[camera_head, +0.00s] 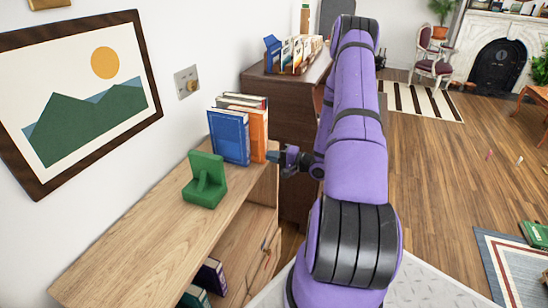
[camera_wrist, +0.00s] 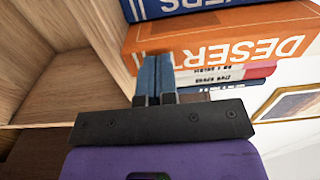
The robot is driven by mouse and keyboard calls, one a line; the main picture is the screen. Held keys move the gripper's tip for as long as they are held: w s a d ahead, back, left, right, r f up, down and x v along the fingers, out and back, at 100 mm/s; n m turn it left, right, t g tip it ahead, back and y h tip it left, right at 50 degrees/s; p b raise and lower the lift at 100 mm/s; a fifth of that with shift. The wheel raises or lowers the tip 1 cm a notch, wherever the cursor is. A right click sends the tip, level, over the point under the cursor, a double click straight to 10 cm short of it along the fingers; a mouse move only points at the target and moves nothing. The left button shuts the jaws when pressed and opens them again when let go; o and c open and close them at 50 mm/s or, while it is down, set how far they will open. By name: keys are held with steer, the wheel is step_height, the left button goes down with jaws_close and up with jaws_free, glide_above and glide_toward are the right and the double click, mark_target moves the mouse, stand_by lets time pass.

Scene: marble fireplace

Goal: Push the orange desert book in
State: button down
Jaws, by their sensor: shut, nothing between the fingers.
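The orange desert book (camera_head: 257,132) stands upright among other books on top of the wooden shelf. Its spine with the word DESERT shows in the wrist view (camera_wrist: 225,48). In the head view it sits just behind a blue book (camera_head: 229,137) and sticks out a little past it toward my gripper. My gripper (camera_head: 273,156) is shut and empty at the lower part of the orange spine. In the wrist view its blue fingertips (camera_wrist: 155,62) are together and overlap the spine's lower edge; I cannot tell whether they touch it.
A green bookend (camera_head: 205,181) stands on the shelf top (camera_head: 150,230) before the books. More books are behind the orange one. A dark cabinet (camera_head: 290,100) with a book row stands beyond. A framed picture (camera_head: 80,90) hangs left.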

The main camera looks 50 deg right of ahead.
mark_target(262, 154)
steer(key=shift+x, duration=2.05)
steer(key=shift+s, duration=0.1)
steer(key=shift+v, duration=1.7)
steer(key=v, duration=1.4)
